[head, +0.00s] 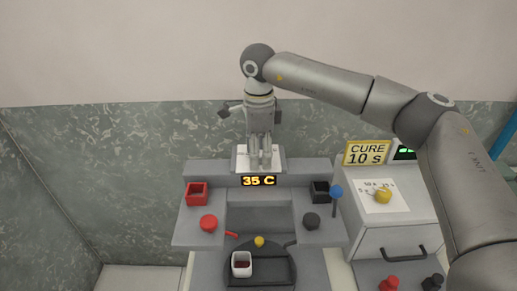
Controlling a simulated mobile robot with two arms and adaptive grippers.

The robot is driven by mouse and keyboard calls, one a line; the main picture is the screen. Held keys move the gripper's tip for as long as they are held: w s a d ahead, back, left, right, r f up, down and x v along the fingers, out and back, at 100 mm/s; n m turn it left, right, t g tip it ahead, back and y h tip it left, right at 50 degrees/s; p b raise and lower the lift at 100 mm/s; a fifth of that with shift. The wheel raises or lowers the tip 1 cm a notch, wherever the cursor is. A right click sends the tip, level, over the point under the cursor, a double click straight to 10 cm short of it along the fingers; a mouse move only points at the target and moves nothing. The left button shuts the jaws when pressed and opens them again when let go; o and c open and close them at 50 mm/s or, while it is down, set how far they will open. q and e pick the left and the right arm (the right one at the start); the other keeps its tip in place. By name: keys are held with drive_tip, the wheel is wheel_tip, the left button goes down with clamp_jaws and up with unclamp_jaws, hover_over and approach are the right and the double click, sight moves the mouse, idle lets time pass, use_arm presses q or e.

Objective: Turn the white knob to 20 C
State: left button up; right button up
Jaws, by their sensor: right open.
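My right gripper (260,162) points down over a white panel (241,151) at the back of the grey station. The gripper is open, and its fingers hide most of the panel. The white knob cannot be made out; it may be hidden behind the fingers, and I cannot tell whether they touch it. The display (258,181) just in front of the panel reads 35 C in orange. My left gripper is not in view.
Red (197,193) and black (320,191) boxes flank the display. A blue-topped lever (336,192) stands right. A white cup (241,264) sits on a dark round plate (274,278). A yellow knob (383,196) is on the right-hand unit, beside a CURE 10 S sign (366,153).

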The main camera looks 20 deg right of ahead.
drive_tip(key=c, duration=1)
drive_tip(key=shift+n, duration=0.3)
drive_tip(key=shift+c, duration=0.3)
drive_tip(key=n+b, duration=0.1)
drive_tip(key=n, duration=0.2)
drive_tip(key=shift+n, duration=0.4)
drive_tip(key=shift+w+n+b, duration=0.1)
drive_tip(key=shift+n+b, duration=0.35)
drive_tip(key=shift+n, duration=1.75)
drive_tip(key=shift+r, duration=0.1)
drive_tip(key=o, duration=1.1)
drive_tip(key=shift+c, duration=0.2)
